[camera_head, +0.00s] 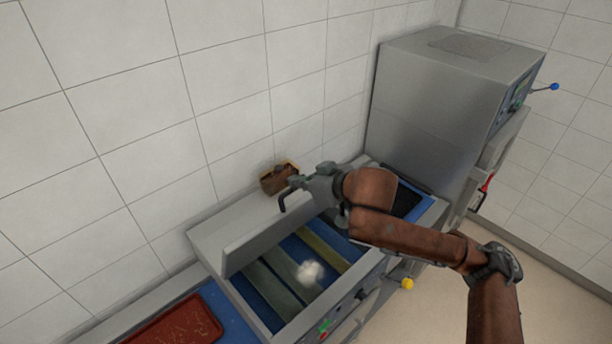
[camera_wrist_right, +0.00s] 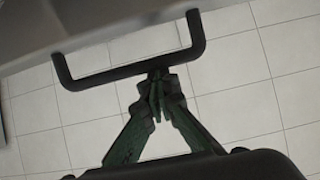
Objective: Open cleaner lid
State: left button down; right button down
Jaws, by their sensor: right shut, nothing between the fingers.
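The cleaner's grey lid (camera_head: 252,237) is tilted up at the back of the machine, and its blue-and-grey striped interior (camera_head: 283,288) shows below. A black bar handle (camera_head: 284,201) sticks out from the lid. My right gripper (camera_head: 298,182) is at this handle, with its arm crossing over the machine from the right. In the right wrist view the handle (camera_wrist_right: 198,36) spans the top, joined to the grey lid (camera_wrist_right: 70,22). The closed fingertips (camera_wrist_right: 157,88) are right at its long bar, with nothing between them; whether they touch it is unclear. My left gripper is not in view.
A tall grey machine (camera_head: 440,95) with a blue-knobbed lever stands to the right. A brown object (camera_head: 277,178) is by the tiled wall behind the lid. A red tray (camera_head: 180,322) lies at lower left. A yellow knob (camera_head: 407,284) juts out at the machine's front.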

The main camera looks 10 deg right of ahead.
jog(key=shift+a+f, duration=0.1)
jog(key=shift+a, duration=0.05)
jog(key=r+p, duration=0.1)
jog(key=r, duration=0.1)
jog(key=w+r, duration=0.1)
jog(key=r, duration=0.1)
jog(key=shift+w+a+p, duration=0.1)
jog(key=shift+a+p, duration=0.05)
jog(key=shift+p, duration=0.25)
jog(key=b+v, duration=0.1)
jog(key=v, duration=0.6)
jog(key=shift+a+r, duration=0.25)
jog(key=shift+r, duration=0.05)
